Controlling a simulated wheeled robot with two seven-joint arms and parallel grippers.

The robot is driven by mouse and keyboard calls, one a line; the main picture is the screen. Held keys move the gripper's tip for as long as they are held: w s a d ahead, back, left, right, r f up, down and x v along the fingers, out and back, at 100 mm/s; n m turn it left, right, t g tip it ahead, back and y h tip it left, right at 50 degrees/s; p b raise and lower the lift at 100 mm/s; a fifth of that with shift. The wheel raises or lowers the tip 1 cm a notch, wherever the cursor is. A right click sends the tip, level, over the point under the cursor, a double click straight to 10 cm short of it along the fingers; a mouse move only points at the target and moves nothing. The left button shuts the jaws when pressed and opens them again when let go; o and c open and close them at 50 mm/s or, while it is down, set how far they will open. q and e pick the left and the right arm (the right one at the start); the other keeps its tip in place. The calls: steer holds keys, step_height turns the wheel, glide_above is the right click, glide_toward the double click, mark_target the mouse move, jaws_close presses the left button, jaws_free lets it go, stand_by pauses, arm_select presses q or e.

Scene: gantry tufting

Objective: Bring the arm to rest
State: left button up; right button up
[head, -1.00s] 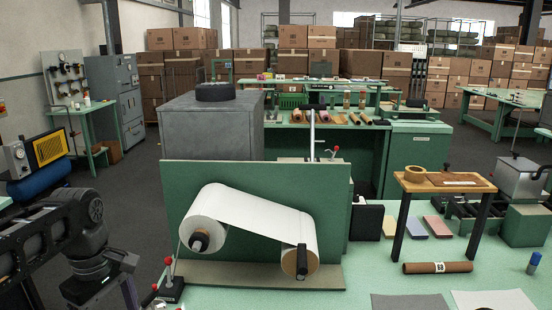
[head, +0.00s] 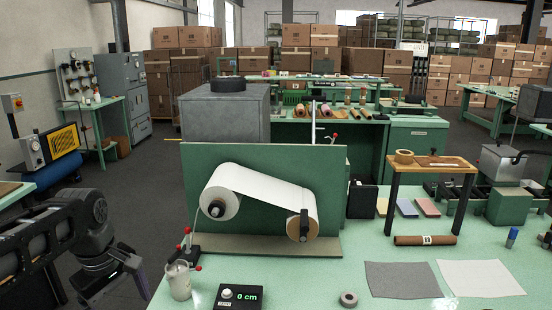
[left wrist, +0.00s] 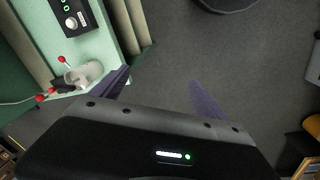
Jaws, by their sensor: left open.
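My left arm comes in from the left edge of the head view, and its gripper (head: 125,285) hangs low, left of the green table's near corner. In the left wrist view the two purple fingers of the left gripper (left wrist: 160,92) are spread apart with only grey floor (left wrist: 168,45) between them. The gripper is open and empty. The green tabletop (head: 328,268) lies to its right in the head view, apart from the fingers. My right gripper is not in view.
A clear cup (head: 178,281) and a lever with red knobs (head: 187,250) stand at the table's left edge, close to my left gripper. A counter reading 0 cm (head: 239,297) is beside them.

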arm_select(q)
steer(key=w+d+f+m+t+h, duration=0.1)
steer(key=w+d+f+m+t, duration=0.25)
steer(key=w+d+f, duration=0.35)
steer(key=w+d+f+m+h, duration=0.15)
steer(key=d+f+m, duration=0.45)
steer(key=f, duration=0.8)
steer(key=s+d+f+m, duration=0.1)
steer(key=s+d+f, duration=0.3)
steer(key=s+f, duration=0.25)
steer(key=s+d+f, duration=0.5)
steer(key=f, duration=0.3)
steer(key=s+d+f+g, duration=0.2)
steer(key=s+f, duration=0.2)
steer(key=s, duration=0.4)
steer(key=s+d+f+g+h, duration=0.1)
steer(key=s+d+f+g, duration=0.1)
steer(key=s+f, duration=0.2)
steer(key=s, duration=0.3)
steer(key=shift+s+d, duration=0.2)
steer(key=shift+s, duration=0.15)
steer(key=shift+m+g+h, duration=0.25)
